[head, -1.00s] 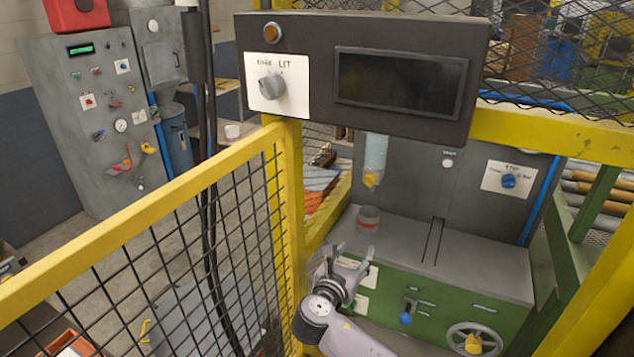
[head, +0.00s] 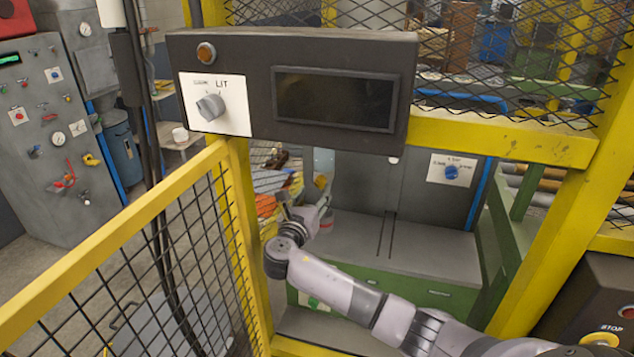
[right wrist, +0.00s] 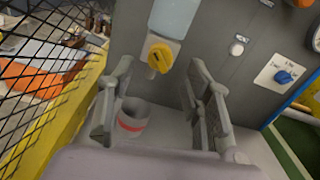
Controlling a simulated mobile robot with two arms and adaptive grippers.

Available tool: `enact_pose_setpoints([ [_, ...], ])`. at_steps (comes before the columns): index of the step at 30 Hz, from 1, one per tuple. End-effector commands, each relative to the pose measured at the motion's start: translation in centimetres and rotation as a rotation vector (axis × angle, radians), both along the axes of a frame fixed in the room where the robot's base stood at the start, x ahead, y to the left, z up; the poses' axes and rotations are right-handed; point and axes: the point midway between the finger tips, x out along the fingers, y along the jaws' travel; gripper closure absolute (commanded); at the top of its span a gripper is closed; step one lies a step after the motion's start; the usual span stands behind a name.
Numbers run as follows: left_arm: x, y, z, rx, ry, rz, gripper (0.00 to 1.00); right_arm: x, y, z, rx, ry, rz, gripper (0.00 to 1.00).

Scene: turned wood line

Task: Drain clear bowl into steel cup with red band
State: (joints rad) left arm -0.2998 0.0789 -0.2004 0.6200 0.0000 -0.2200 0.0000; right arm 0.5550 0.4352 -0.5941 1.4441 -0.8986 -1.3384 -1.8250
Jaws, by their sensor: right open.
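The clear bowl (right wrist: 174,16) hangs on the grey machine face with a yellow tap (right wrist: 160,57) at its bottom. In the head view the bowl (head: 323,162) is partly hidden by the dark panel. The steel cup with a red band (right wrist: 132,118) stands upright on the grey ledge below, slightly left of the tap in the wrist view. In the head view the cup (head: 327,220) is mostly hidden by my gripper. My right gripper (right wrist: 160,72) is open and empty, its fingers spread in front of the cup and below the tap. My left gripper is out of view.
A dark panel (head: 290,93) with a knob overhangs the front. A yellow post (head: 243,230) and mesh fence stand left of my arm. A blue knob (head: 451,172) is on the machine's right. The grey ledge (head: 420,245) right of the cup is clear.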

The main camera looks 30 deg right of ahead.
Motion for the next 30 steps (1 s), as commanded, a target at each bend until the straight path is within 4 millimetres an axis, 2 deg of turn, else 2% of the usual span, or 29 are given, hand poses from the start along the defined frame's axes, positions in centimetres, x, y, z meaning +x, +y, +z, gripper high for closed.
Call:
enact_pose_setpoints([
  [3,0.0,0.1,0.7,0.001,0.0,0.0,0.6,1.2,-1.5,0.2,-0.001,0.001,-0.002,0.54],
  [8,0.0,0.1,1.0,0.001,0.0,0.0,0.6,2.1,-2.5,0.1,0.0,0.0,-0.001,0.54],
  [19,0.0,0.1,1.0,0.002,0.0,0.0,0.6,2.4,-2.8,-0.1,0.001,0.0,0.001,0.55],
  [30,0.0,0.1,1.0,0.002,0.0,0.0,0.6,2.4,-2.8,-0.1,0.001,0.0,0.0,0.79],
])
